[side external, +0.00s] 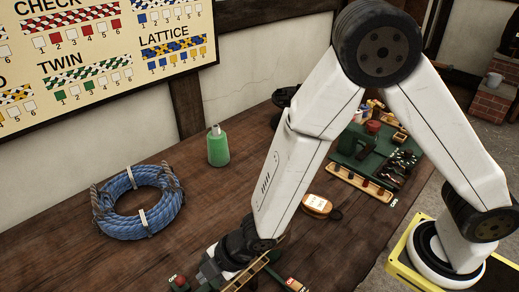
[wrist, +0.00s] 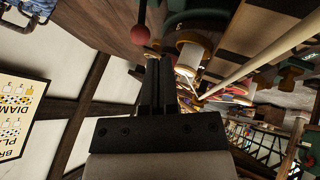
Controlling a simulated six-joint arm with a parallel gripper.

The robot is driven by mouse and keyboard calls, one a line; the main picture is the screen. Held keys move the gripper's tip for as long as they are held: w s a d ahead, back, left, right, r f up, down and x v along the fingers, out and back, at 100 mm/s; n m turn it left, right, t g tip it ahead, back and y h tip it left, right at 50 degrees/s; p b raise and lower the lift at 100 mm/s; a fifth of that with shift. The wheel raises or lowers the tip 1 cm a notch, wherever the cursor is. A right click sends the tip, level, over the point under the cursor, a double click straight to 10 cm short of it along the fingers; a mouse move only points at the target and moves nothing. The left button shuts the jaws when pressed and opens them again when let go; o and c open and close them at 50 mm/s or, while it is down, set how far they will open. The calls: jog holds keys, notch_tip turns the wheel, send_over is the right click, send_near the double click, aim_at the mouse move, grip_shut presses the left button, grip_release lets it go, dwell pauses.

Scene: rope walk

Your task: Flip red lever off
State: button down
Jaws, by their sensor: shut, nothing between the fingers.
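A red ball knob (wrist: 140,34), which looks like the red lever's, shows near the top of the wrist view on a short thin stem. In the side view a small red knob (side external: 180,281) shows at the bottom edge, beside a green label; its base is cut off by the frame. My gripper (wrist: 155,65) is shut and empty, its fingers just below the ball in the wrist view; I cannot tell whether they touch it. In the side view my gripper (side external: 209,273) is low over the table, right of the red knob, its fingertips not clear.
A coiled blue rope (side external: 138,203) and a green bottle (side external: 218,147) stand on the wooden table (side external: 90,258). Wooden rails pass close to my gripper.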

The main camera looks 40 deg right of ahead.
aim_at(180, 276)
jog(key=shift+x, duration=2.5)
jog(key=shift+w+r, duration=0.3)
jog(key=shift+w, duration=0.15)
jog(key=shift+w+r, duration=0.25)
jog(key=shift+w, duration=0.25)
jog(key=shift+w+r, duration=0.25)
jog(key=shift+w, duration=0.25)
jog(key=shift+w+r, duration=0.15)
jog(key=shift+w, duration=1.25)
jog(key=shift+w, duration=0.1)
jog(key=w+d+r, duration=0.1)
jog(key=d+r, duration=0.3)
jog(key=r, duration=0.4)
jog(key=w+d+r, duration=0.2)
jog(key=d+r, duration=0.3)
jog(key=r, duration=0.4)
jog(key=shift+d, duration=0.3)
jog(key=shift+w+r, duration=0.15)
